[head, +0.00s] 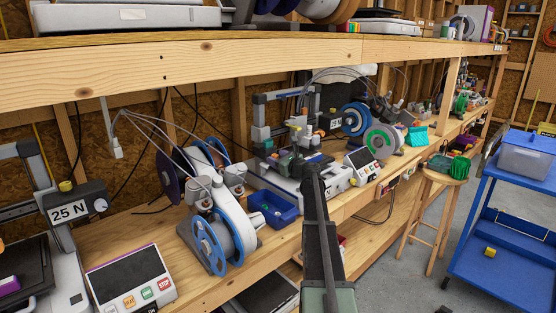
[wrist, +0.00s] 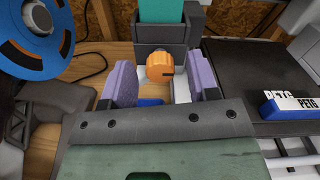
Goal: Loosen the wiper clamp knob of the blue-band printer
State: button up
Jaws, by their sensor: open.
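An orange knob (wrist: 167,66) with a dark slot mark shows in the wrist view, on a dark grey block (wrist: 162,30) with a teal piece (wrist: 161,10) above it. My gripper (wrist: 158,72) is open, its two purple-padded fingers to the left and right of the knob. A gap shows on each side; whether the fingertips reach the knob's depth I cannot tell. No blue band is clearly readable on that printer.
A blue spool (wrist: 38,28) is close on the left in the wrist view. A black bed (wrist: 250,75) with a blue PETG block (wrist: 289,106) lies right. The head view shows a blue bin (head: 272,208), a touchscreen (head: 362,163) and an overhead shelf beam (head: 170,72).

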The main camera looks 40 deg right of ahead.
jog(key=c, duration=0.9)
jog(key=shift+c, duration=0.2)
jog(key=shift+n, duration=0.4)
jog(key=shift+f+n, duration=0.1)
jog(key=shift+n, duration=8.5)
jog(key=shift+s, duration=0.1)
jog(key=o, duration=0.9)
